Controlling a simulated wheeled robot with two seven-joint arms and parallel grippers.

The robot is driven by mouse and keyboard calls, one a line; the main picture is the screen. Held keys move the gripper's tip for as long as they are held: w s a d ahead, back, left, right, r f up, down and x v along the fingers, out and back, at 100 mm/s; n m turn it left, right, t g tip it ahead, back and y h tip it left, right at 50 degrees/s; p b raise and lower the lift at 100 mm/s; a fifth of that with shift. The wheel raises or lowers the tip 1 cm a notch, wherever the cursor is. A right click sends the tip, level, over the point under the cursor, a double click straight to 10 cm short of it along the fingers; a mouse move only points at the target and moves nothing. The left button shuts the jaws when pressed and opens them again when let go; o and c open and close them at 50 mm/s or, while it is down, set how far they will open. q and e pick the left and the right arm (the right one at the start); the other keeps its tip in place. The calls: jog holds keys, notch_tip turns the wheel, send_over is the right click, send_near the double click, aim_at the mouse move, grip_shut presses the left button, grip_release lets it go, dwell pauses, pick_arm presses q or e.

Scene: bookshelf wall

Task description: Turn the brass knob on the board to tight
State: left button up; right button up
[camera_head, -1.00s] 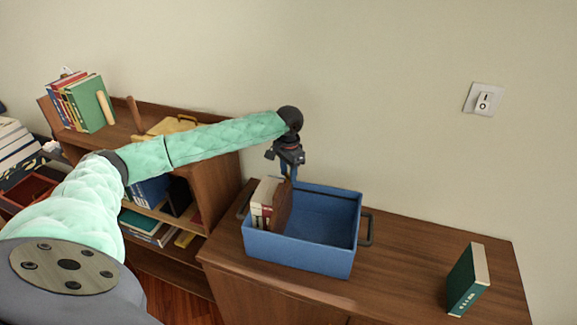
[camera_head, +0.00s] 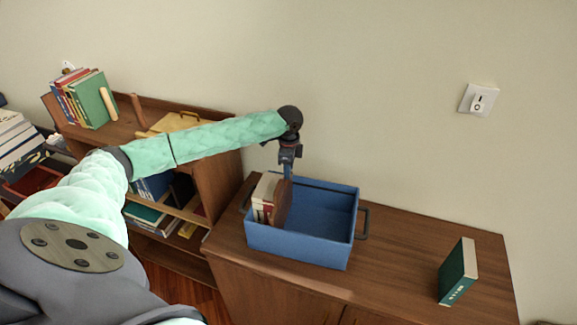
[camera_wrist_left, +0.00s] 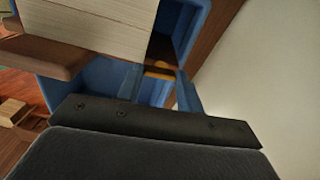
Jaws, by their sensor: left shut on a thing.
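No brass knob is recognisable in either view. My left gripper (camera_head: 287,176) points down at the back left of a blue box (camera_head: 300,250) on the wooden cabinet. Its fingers reach the top of a brown book (camera_head: 283,203) in the box and appear shut on it; the contact is partly hidden. In the left wrist view the fingers (camera_wrist_left: 160,88) stand apart with something dark brown between them, beside a pale block of pages (camera_wrist_left: 95,25). My right gripper is not in view.
Cream and red books (camera_head: 264,198) stand in the box's left end. A green book (camera_head: 458,271) stands on the cabinet top (camera_head: 400,262) at right, with clear wood between. A white switch (camera_head: 479,99) is on the wall. A bookshelf (camera_head: 220,178) stands at left.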

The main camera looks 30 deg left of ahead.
pick_arm(q)
jog(key=shift+m, duration=0.5)
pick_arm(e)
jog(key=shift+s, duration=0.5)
pick_arm(q)
jog(key=o, duration=1)
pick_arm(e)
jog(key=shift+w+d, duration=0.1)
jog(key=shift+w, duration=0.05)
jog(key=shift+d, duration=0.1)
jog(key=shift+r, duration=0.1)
